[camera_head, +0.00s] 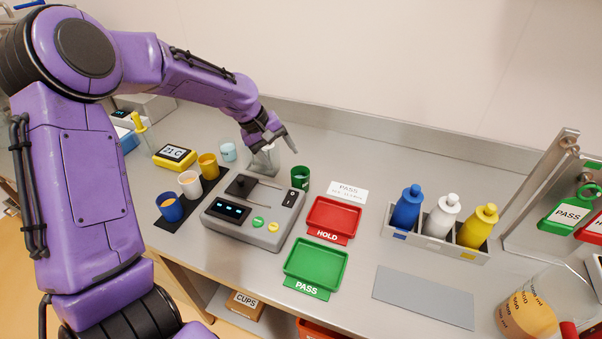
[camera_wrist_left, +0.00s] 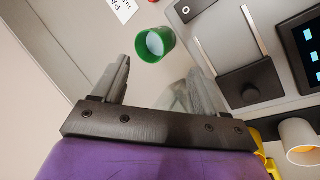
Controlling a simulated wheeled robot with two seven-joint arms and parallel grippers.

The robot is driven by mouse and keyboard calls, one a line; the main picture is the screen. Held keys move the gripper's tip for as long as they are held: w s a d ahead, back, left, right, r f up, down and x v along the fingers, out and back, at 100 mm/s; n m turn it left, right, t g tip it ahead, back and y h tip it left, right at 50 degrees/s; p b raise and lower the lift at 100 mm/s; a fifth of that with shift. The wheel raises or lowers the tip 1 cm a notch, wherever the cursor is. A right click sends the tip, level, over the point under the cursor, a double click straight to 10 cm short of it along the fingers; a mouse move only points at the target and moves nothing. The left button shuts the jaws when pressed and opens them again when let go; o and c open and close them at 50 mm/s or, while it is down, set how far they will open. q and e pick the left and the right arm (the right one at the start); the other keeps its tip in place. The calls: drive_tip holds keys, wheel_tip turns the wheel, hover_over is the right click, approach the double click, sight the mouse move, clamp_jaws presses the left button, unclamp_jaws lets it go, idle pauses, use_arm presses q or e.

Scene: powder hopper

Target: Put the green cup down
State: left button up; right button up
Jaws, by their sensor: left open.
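The green cup (camera_head: 301,179) stands upright on the steel bench, just right of the back corner of the grey device (camera_head: 245,218). In the left wrist view the green cup (camera_wrist_left: 154,46) is beyond the fingertips, with its pale inside showing. My left gripper (camera_head: 279,143) is open and empty, above and behind the cup and apart from it. In the left wrist view the fingers of my left gripper (camera_wrist_left: 160,85) are spread wide with nothing held between them. My right gripper is not in view.
Blue, white and yellow cups (camera_head: 171,207) stand on a black mat left of the device. A red HOLD tray (camera_head: 334,214) and green PASS tray (camera_head: 316,262) lie right. A bottle rack (camera_head: 434,248) and a beaker (camera_head: 528,315) are farther right.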

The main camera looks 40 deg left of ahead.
sight(300, 173)
use_arm(q)
drive_tip(key=f+n+t, duration=0.1)
drive_tip(key=n, duration=0.3)
drive_tip(key=s+f+n+t+h, duration=0.1)
drive_tip(key=n, duration=0.4)
drive_tip(key=s+a+f+n+t+h, duration=0.1)
drive_tip(key=n, duration=0.3)
drive_tip(key=shift+s+a+n, duration=0.1)
drive_tip(key=shift+s+n, duration=0.1)
drive_tip(key=shift+n, duration=0.1)
drive_tip(key=n, duration=0.4)
drive_tip(key=shift+w+a+f+t, duration=0.15)
drive_tip(key=shift+a+f+t, duration=0.05)
drive_tip(key=shift+t, duration=0.2)
drive_tip(key=shift+w+d+n, duration=0.1)
drive_tip(key=shift+w+n, duration=0.25)
drive_tip(key=shift+n, duration=0.25)
drive_tip(key=x, duration=1)
drive_tip(key=shift+w+d, duration=0.25)
drive_tip(key=shift+w, duration=0.3)
drive_tip(key=shift+s+a, duration=0.1)
drive_tip(key=c, duration=0.4)
drive_tip(key=shift+r, duration=0.1)
drive_tip(key=c, duration=0.5)
drive_tip(key=shift+o, duration=0.2)
